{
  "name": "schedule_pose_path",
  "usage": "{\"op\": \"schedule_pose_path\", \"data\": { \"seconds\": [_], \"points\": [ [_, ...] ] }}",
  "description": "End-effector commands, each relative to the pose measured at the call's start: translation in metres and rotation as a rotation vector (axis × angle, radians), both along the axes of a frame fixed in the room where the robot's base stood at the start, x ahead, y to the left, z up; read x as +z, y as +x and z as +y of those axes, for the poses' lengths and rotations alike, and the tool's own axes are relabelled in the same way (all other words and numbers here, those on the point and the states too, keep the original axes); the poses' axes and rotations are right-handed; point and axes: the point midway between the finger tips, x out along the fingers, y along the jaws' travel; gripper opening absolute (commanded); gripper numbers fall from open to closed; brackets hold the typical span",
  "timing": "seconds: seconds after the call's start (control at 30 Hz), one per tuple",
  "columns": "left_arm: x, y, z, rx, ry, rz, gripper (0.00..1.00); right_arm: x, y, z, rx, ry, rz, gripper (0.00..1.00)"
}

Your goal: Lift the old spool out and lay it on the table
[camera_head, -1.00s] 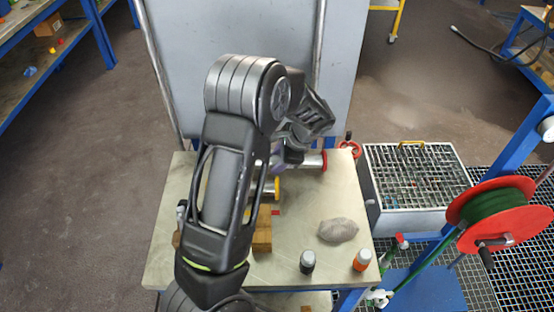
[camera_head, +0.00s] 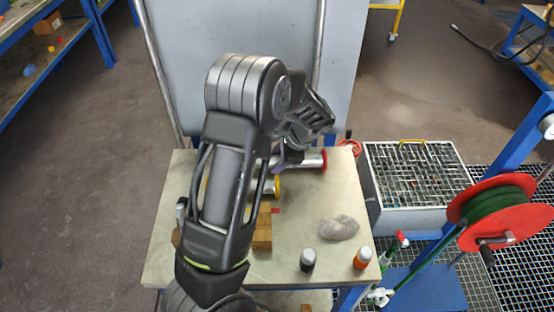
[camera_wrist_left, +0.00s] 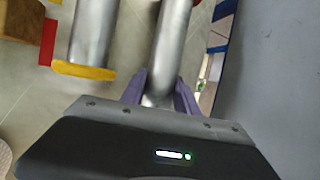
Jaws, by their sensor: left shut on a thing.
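Two grey metal pipe spools are at the back of the table (camera_head: 338,187). One has a red end flange; this red-ended spool (camera_head: 311,161) is farther back. The other, a yellow-ended spool (camera_head: 265,187), lies nearer, partly hidden by my arm. My left gripper (camera_head: 281,163) is shut on the red-ended spool. In the left wrist view, its purple fingers (camera_wrist_left: 161,92) are on either side of the pipe (camera_wrist_left: 170,50), and the yellow-ended spool (camera_wrist_left: 91,35) is beside it, apart. I cannot tell whether the held spool touches the table. My right gripper is not in view.
Wooden blocks (camera_head: 262,228) stand near the yellow-ended spool. A grey rag-like lump (camera_head: 339,228), a dark bottle (camera_head: 307,260) and an orange bottle (camera_head: 362,258) are at the front right. A large grey panel (camera_head: 250,60) rises behind the table. A red hose reel (camera_head: 495,215) stands at right.

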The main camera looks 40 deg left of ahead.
Motion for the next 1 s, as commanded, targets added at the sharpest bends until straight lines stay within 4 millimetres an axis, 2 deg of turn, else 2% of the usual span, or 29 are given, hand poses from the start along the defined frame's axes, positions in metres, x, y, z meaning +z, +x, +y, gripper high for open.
{"op": "schedule_pose_path", "data": {
  "seconds": [0.77,0.8,1.0],
  "points": [
    [-0.01,-0.001,-0.001,0.001,-0.003,0.004,0.0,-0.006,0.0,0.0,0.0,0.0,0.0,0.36],
    [-0.01,-0.002,-0.001,0.001,-0.003,0.004,0.39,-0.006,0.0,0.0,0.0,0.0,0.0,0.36],
    [-0.012,-0.003,-0.002,0.002,-0.006,0.007,0.56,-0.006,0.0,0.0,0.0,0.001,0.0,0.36]
  ]
}}
